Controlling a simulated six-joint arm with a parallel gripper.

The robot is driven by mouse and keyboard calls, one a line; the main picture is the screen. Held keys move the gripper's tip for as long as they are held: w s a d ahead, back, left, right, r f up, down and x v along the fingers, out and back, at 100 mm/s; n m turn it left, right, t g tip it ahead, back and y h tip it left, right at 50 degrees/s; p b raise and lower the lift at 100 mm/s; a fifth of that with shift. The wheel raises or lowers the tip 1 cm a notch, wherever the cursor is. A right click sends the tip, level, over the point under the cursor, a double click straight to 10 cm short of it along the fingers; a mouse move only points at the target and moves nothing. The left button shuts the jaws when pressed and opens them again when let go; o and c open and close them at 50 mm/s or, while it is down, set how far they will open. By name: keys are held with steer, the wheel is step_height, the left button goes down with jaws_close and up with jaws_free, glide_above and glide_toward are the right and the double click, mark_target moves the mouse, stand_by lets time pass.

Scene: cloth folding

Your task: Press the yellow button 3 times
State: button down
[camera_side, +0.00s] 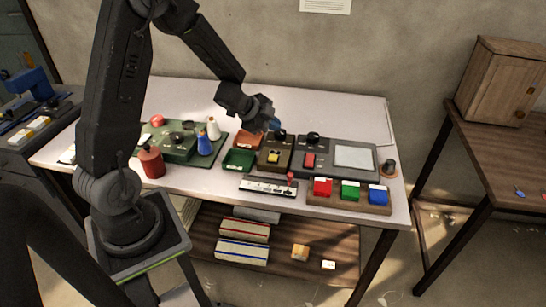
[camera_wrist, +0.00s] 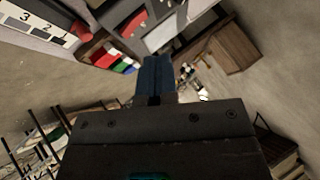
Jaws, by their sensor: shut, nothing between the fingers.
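The yellow button (camera_side: 273,158) sits on a small dark box (camera_side: 272,168) near the middle of the white table in the side view. My gripper (camera_side: 272,125) is above and just behind the yellow button, apart from it. Its blue fingers are shut with nothing between them. The shut fingers also show in the wrist view (camera_wrist: 154,78), pointing away from the camera. I cannot make out the yellow button in the wrist view.
Right of the box is a dark panel with a red button (camera_side: 309,160) and a grey screen (camera_side: 354,157). Red, green and blue blocks (camera_side: 350,191) stand in front. A wooden cabinet (camera_side: 500,82) stands right.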

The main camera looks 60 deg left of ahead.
mark_target(273, 158)
steer(key=shift+f, duration=4.35)
steer(key=shift+f, duration=0.4)
steer(key=shift+f, duration=0.5)
steer(key=shift+r, duration=0.9)
steer(key=shift+r, duration=2.55)
